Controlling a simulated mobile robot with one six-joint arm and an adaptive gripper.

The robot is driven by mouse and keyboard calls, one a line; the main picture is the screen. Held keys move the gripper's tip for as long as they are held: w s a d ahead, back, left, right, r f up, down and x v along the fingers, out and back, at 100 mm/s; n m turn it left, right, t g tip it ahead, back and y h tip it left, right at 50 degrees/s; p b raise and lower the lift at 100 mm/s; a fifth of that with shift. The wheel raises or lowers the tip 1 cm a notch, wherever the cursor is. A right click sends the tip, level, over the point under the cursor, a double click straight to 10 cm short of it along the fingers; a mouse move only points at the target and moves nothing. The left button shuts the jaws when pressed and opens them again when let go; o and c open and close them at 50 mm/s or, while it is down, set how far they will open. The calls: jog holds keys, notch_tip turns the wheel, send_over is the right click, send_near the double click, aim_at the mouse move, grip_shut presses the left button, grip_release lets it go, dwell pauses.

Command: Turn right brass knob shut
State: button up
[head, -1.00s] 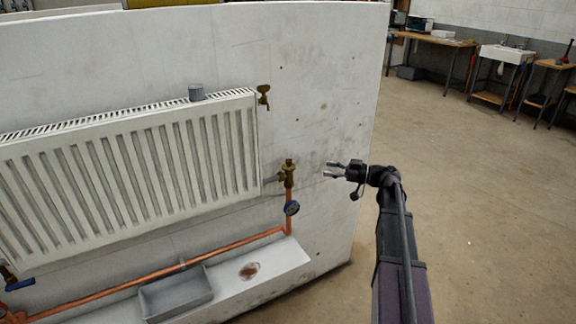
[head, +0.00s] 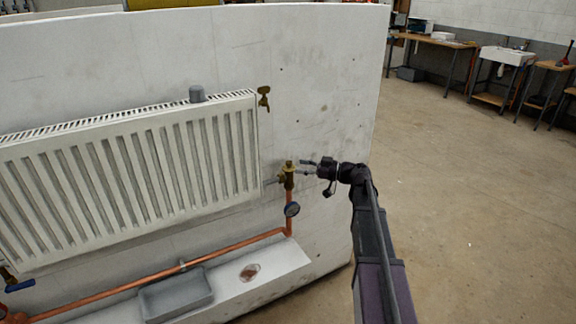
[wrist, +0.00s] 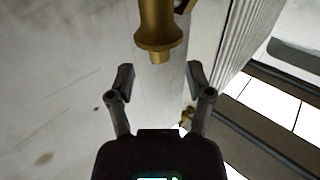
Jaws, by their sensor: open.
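The right brass knob sits on a brass valve (head: 287,174) at the top of the upright copper pipe, right of the radiator. My gripper (head: 304,166) is just right of this valve in the head view, open, with its fingers pointing left at it. In the wrist view a flared brass piece (wrist: 157,30) lies ahead and between the lines of the two fingers of my gripper (wrist: 160,78). The fingers appear short of it, with nothing between them. I cannot tell from the pictures how far the knob is turned.
The white radiator (head: 130,175) hangs left of the valve. A brass tap (head: 263,98) is at its upper right corner. A grey tray (head: 176,294) sits on the ledge. The floor at right is clear.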

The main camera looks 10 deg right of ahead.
aim_at(292, 165)
jog(key=shift+x, duration=2.3)
grip_shut()
jog(key=shift+a, duration=0.2)
jog(key=shift+d, duration=0.15)
